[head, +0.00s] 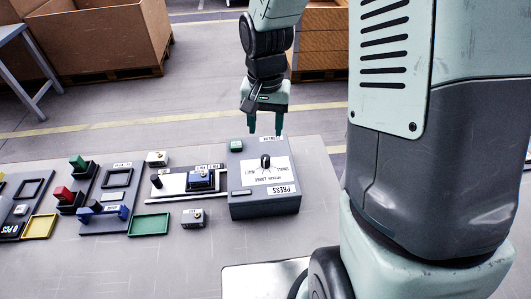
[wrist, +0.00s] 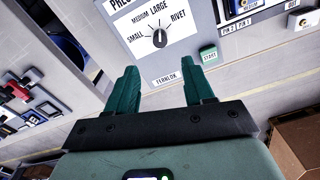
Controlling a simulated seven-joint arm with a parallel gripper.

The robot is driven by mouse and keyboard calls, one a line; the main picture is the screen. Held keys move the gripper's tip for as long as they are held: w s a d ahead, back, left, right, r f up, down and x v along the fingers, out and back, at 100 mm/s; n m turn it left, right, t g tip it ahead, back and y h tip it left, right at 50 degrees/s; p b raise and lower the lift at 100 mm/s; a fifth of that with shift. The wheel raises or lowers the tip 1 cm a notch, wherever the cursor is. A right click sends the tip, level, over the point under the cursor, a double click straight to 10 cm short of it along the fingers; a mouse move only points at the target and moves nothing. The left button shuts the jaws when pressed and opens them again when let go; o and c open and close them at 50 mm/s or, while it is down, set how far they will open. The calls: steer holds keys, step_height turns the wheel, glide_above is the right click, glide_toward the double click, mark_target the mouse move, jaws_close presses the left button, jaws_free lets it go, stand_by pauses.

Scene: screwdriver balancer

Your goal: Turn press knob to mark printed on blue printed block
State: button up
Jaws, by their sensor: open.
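The press knob (head: 265,161) is a black knob on the white dial plate of the grey press box (head: 262,207). In the wrist view the knob (wrist: 159,38) stands roughly upright in the picture, under the printed words SMALL, MEDIUM, LARGE and RIVET; its exact pointing is hard to tell. The blue printed block (head: 200,181) sits in a fixture left of the press. Its edge shows at the wrist view's top right (wrist: 246,7), with a small label that seems to read MEDIUM. My gripper (head: 265,130) is open and empty, above the box's back edge, apart from the knob.
A green START button (wrist: 209,55) is on the press box near its back corner. Left of the press lie a green tray (head: 150,224), a yellow tray (head: 39,226) and several dark fixtures with coloured parts. Cardboard boxes (head: 95,40) stand beyond the table.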

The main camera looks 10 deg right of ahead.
mark_target(265, 157)
step_height(265, 157, down, 10)
steer(key=shift+f, duration=0.25)
stand_by(0.3)
jaws_close()
